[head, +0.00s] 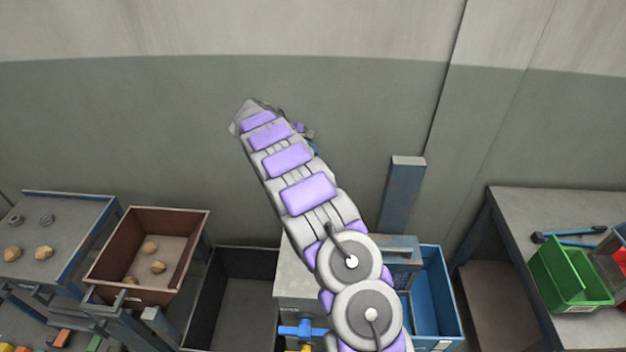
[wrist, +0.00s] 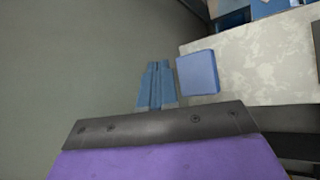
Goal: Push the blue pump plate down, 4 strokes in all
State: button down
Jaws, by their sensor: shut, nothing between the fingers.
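A flat blue square plate (wrist: 198,73), which looks like the pump plate, shows in the wrist view at the edge of a pale speckled surface (wrist: 262,52). My gripper (wrist: 157,66) has its two blue fingers together, with nothing between them. In that picture the fingers are just left of the plate; I cannot tell how far above it they are. In the head view my arm reaches up and away, and only a small bit of my gripper (head: 315,148) shows past its end. I cannot make out the plate there.
A pale box (head: 296,275) with a blue valve handle (head: 302,330) stands below my arm. Beside it are a dark bin (head: 235,290) and a blue bin (head: 440,290). A blue post (head: 402,195) rises behind. A brown tray (head: 130,240) is left, a workbench (head: 540,205) right.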

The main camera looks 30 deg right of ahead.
jog(key=shift+w+d+f+n, duration=0.15)
jog(key=shift+w+d+f, duration=0.1)
jog(key=shift+w+f, duration=0.3)
jog(key=shift+w+d+f+n, duration=0.2)
jog(key=shift+w+f, duration=0.1)
jog(key=shift+f, duration=0.3)
jog(key=shift+f, duration=0.1)
notch_tip(320, 180, down, 6)
jog(key=b, duration=0.5)
jog(key=shift+f, duration=1.25)
